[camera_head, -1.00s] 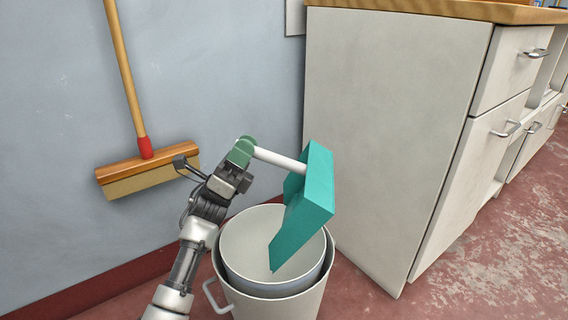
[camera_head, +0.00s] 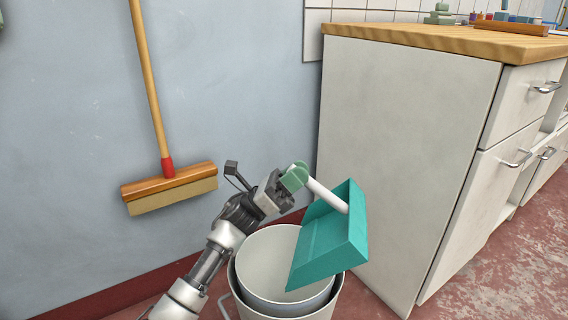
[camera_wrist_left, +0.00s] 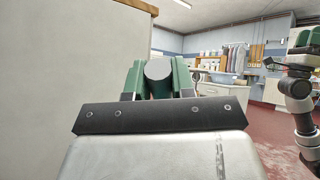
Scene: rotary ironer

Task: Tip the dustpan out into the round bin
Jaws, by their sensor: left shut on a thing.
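The teal dustpan (camera_head: 330,240) hangs tilted over the round bin (camera_head: 270,265) in the head view, its front lip low inside the bin's mouth. I see no dirt on the pan's visible face. My left gripper (camera_head: 296,177) is shut on the end of the dustpan's white handle (camera_head: 326,195), above the bin's back rim. In the left wrist view the green fingers (camera_wrist_left: 158,78) close around the round end of the handle (camera_wrist_left: 159,69). The bin's floor is partly hidden by the pan. My right gripper (camera_wrist_left: 302,52) shows at the wrist view's right edge; its jaws are unclear.
A white cabinet (camera_head: 410,150) with a wooden top stands close on the right of the bin. A broom (camera_head: 170,188) leans against the blue wall on the left. Red floor (camera_head: 480,275) lies open at the right.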

